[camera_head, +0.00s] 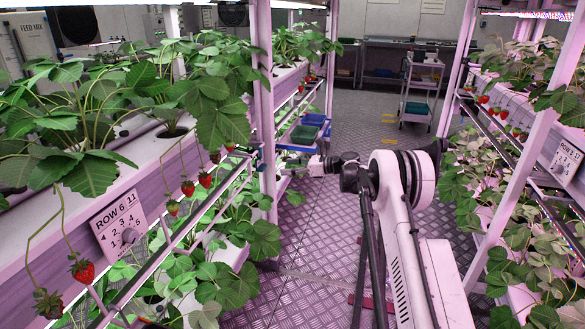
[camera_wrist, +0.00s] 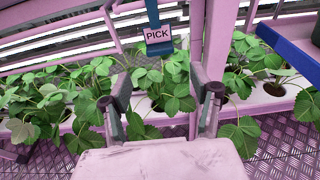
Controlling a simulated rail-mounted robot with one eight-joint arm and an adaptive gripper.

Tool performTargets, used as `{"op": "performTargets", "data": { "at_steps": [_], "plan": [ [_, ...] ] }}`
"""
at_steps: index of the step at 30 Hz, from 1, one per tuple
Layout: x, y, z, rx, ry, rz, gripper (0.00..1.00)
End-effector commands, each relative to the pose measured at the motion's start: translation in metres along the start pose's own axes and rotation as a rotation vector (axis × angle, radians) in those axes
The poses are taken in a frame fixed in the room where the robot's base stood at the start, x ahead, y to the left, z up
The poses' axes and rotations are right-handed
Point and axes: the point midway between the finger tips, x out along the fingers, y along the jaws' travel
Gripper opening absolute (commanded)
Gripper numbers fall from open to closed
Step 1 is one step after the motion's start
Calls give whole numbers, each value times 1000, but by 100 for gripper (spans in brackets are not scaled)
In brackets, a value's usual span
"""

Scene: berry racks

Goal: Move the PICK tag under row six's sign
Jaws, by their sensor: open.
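The PICK tag (camera_wrist: 157,35) is a small pinkish plate with dark letters on a blue holder, ahead of my gripper in the wrist view. I cannot make out its lettering in the head view. My gripper (camera_wrist: 160,75) is open and empty, its two fingers apart below the tag and not touching it. In the head view my gripper (camera_head: 318,166) reaches left toward the left rack's post.
Strawberry plants with hanging red berries (camera_head: 82,270) crowd the left trough near the sign. A blue tray (camera_head: 296,147) with green bins is by the left rack. The right rack bears a ROW 1 sign (camera_head: 567,158). A cart (camera_head: 420,92) stands behind; the aisle floor (camera_head: 310,240) is mostly clear.

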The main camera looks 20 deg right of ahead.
Motion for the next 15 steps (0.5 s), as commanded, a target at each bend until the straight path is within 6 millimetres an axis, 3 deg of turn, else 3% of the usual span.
{"op": "performTargets", "data": {
  "at_steps": [15],
  "plan": [
    [54, 1, 0, -1, 1, 2, 59]
  ]
}}
